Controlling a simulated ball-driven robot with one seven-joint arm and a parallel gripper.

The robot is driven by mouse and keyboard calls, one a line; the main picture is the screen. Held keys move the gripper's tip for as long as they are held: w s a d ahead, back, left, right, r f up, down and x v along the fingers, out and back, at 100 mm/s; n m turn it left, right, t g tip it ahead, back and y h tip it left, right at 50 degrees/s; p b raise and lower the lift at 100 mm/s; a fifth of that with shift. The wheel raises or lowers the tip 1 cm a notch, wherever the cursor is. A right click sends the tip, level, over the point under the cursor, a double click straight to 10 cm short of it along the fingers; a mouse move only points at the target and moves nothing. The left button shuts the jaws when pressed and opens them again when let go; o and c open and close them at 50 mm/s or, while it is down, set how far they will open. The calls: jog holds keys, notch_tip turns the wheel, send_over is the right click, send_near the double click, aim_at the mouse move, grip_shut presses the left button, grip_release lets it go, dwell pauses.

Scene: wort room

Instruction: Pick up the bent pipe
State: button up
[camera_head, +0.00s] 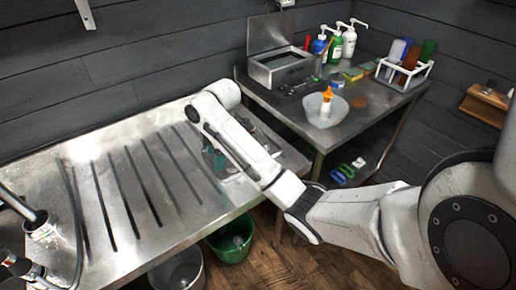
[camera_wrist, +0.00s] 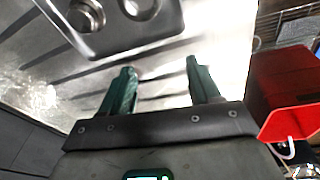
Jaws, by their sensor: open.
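In the wrist view a shiny steel fitting (camera_wrist: 87,15) with a round mouth lies in a shallow metal tray (camera_wrist: 115,42) at the top left. It may be the bent pipe; the top edge cuts it off, so I cannot tell its shape. A second round steel piece (camera_wrist: 140,7) lies beside it in the tray. My gripper (camera_wrist: 160,66) is open, its two green fingers apart with only the bench surface showing between them. The fingers are short of the tray in the picture and touch neither piece. In the head view my arm hides most of the tray area.
A ribbed steel draining bench (camera_head: 130,195) lies below my gripper. A red container (camera_wrist: 285,90) stands close to the right in the wrist view. A second bench (camera_head: 340,125) behind holds bottles, a bowl (camera_head: 313,111) and a bottle rack (camera_head: 402,76).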

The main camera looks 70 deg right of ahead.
jog(key=shift+n+g+h, duration=0.4)
jog(key=shift+n+g, duration=0.5)
jog(key=s+d+r, duration=0.1)
jog(key=s+d, duration=0.1)
jog(key=d, duration=0.2)
jog(key=s+d+r, duration=0.1)
jog(key=s+d, duration=0.1)
jog(key=d, duration=0.3)
jog(key=s+d+r, duration=0.2)
jog(key=s+d, duration=0.1)
jog(key=d, duration=0.1)
jog(key=shift+d, duration=0.4)
jog(key=f, duration=0.5)
jog(key=shift+s+d+p, duration=0.25)
jog(key=shift+p, duration=0.05)
jog(key=shift+w+a+f+p, duration=0.1)
jog(key=shift+f+p, duration=0.1)
jog(key=shift+f, duration=0.75)
jog(key=shift+a+f+p, duration=0.15)
jog(key=shift+f+p, duration=0.05)
jog(key=shift+f, duration=0.7)
jog(key=shift+w+a+f+p, duration=0.1)
jog(key=shift+f+p, duration=0.1)
jog(key=shift+f, duration=0.75)
jog(key=shift+c, duration=0.3)
grip_shut()
jog(key=shift+r, duration=0.15)
